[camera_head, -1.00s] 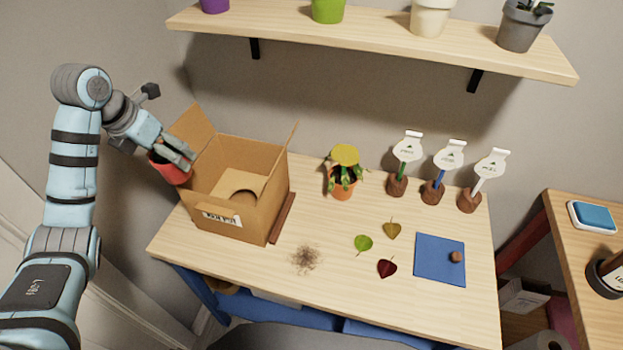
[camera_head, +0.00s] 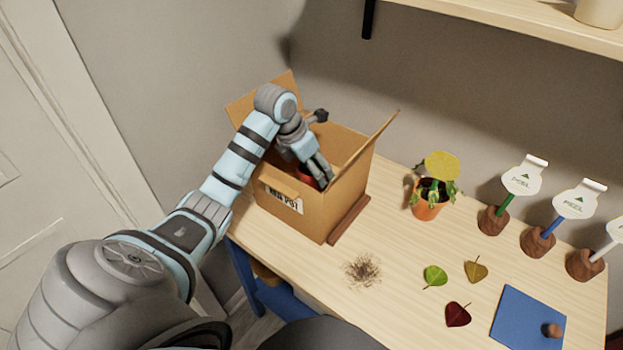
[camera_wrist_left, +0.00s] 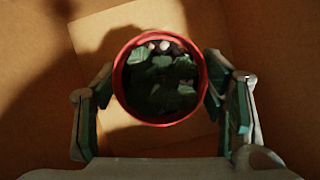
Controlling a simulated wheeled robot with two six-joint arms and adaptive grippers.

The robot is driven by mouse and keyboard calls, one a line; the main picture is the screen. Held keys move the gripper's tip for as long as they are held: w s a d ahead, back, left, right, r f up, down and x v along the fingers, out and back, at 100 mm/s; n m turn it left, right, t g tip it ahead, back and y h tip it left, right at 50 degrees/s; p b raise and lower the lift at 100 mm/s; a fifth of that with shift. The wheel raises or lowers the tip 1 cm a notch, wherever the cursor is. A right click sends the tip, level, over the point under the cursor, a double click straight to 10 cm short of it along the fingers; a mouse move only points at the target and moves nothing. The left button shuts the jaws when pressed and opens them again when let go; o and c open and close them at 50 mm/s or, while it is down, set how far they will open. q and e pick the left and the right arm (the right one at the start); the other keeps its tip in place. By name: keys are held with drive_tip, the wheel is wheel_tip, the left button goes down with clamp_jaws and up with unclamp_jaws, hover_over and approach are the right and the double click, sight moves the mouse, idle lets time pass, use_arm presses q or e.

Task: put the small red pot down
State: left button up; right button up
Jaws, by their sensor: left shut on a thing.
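The small red pot (camera_wrist_left: 122,97) is between the two fingers of my left gripper (camera_wrist_left: 160,95), which is shut on it. Dark contents with a few pale bits show inside its rim. In the head view the left gripper (camera_head: 319,172) reaches down inside the open cardboard box (camera_head: 345,205), and only a sliver of the red pot (camera_head: 308,180) shows there. In the left wrist view the box's walls and floor (camera_wrist_left: 105,30) surround the pot. Whether the pot touches the floor, I cannot tell. My right gripper is not in view.
A brown strip (camera_head: 348,220) lies along the box's right side. An orange pot (camera_head: 428,211) with a plant and yellow disc stands to the right. Several loose leaves (camera_head: 435,275), a soil patch (camera_head: 363,270), a blue mat (camera_head: 515,320) and label stakes (camera_head: 500,215) are on the table.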

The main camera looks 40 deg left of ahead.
sight(308, 172)
use_arm(q)
drive_tip(key=f, duration=0.3)
drive_tip(key=shift+s+f, duration=0.2)
drive_tip(key=shift+f, duration=0.05)
drive_tip(key=shift+w+f, duration=0.1)
drive_tip(key=shift+f, duration=0.15)
drive_tip(key=shift+f+b, duration=0.1)
drive_tip(key=shift+b, duration=0.2)
drive_tip(key=shift+f, duration=0.25)
drive_tip(key=shift+s+f+b, duration=0.2)
drive_tip(key=shift+s+b, duration=0.05)
drive_tip(key=shift+b, duration=0.1)
drive_tip(key=o, duration=1.2)
drive_tip(key=shift+d+f, duration=0.1)
drive_tip(key=shift+o, duration=1.2)
drive_tip(key=shift+w+f, duration=0.1)
drive_tip(key=shift+w, duration=0.05)
